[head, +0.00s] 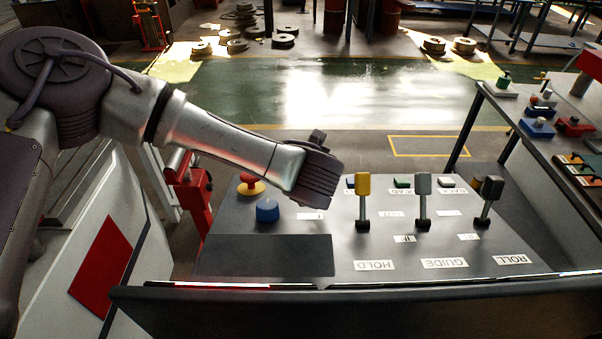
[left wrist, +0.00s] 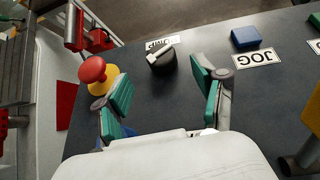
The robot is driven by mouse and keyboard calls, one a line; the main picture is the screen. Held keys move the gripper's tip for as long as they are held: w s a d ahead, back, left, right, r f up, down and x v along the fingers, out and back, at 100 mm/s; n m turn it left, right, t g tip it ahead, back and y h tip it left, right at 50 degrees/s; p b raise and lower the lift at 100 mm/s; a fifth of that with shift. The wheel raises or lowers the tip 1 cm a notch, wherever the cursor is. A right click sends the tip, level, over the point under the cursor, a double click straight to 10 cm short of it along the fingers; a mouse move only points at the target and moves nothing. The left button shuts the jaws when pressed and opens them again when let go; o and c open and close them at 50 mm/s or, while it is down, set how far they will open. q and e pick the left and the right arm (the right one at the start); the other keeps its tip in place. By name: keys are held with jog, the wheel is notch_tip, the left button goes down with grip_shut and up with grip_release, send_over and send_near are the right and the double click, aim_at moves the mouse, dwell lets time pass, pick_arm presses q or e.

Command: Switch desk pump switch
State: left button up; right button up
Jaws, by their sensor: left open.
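The pump switch (left wrist: 162,60) is a black rotary knob with a pale bar on top, by a white label (left wrist: 164,42) on the dark desk panel. It shows in the left wrist view, beyond and between my left fingertips. In the head view I cannot make it out; my left wrist covers that part of the desk. My left gripper (left wrist: 160,88) is open and empty, its teal pads apart on either side of the line to the knob. In the head view its dark end (head: 318,178) hangs over the desk; its fingertips are hidden. My right gripper is not in view.
A red mushroom button (head: 250,184) on a yellow base and a blue knob (head: 267,209) sit left of my gripper. Several levers, including a yellow one (head: 363,195), stand to the right. A blue button (left wrist: 245,37) has a JOG label. The desk's front left is bare.

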pick_arm(q)
jog(key=p+x, duration=0.1)
jog(key=x, duration=0.5)
jog(key=shift+w+d+p, duration=0.1)
jog(key=shift+p, duration=0.25)
jog(key=shift+w+f, duration=0.45)
jog(key=shift+f, duration=0.1)
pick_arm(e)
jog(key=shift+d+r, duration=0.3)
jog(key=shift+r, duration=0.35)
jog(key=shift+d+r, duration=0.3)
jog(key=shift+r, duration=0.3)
